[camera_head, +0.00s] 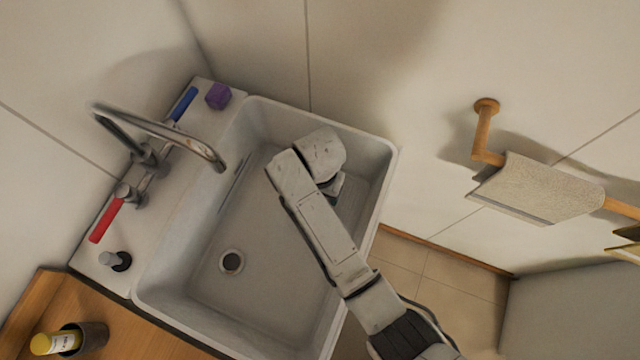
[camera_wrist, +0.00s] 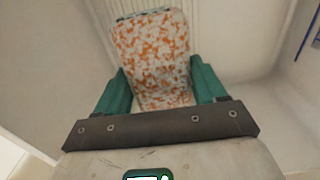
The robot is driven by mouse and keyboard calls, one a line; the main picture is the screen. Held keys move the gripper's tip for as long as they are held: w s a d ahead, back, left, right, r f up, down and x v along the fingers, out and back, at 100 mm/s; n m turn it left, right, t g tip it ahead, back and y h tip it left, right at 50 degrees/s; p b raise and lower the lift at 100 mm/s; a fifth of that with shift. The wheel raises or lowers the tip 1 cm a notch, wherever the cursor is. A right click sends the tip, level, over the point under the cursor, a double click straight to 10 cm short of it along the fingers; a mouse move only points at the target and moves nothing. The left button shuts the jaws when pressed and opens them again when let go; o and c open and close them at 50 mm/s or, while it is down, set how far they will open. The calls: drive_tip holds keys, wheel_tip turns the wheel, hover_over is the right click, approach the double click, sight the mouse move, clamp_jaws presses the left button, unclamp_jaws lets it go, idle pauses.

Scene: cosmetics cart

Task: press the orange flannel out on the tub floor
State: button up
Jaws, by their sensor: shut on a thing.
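The orange flannel (camera_wrist: 150,50) has an orange and white mottled pattern and shows in the wrist view, between the green fingers of my gripper (camera_wrist: 160,85). The gripper is shut on it, and the cloth extends past the fingertips. In the head view my arm reaches over the right rim into the white tub (camera_head: 388,185). There the arm hides the flannel and most of the gripper. The bare tub floor (camera_head: 265,295) is visible left of and below the arm. I cannot tell whether the flannel touches the floor.
A curved metal tap (camera_head: 170,135) overhangs the tub's left side, with a red lever (camera_head: 106,220) and a blue lever (camera_head: 184,104). A purple block (camera_head: 218,96) sits on the back ledge. The drain (camera_head: 231,262) is clear. A grey towel (camera_head: 540,185) hangs on a wooden rail at right.

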drive_tip(key=shift+f+b, duration=3.7)
drive_tip(key=shift+f, duration=1.55)
drive_tip(key=shift+f+b, duration=0.4)
drive_tip(key=shift+f, duration=0.2)
drive_tip(key=shift+s+d+f+p, duration=0.1)
drive_tip(key=shift+s+f+p, duration=0.05)
drive_tip(key=shift+p, duration=0.45)
drive_tip(key=shift+p, duration=0.65)
idle(0.9)
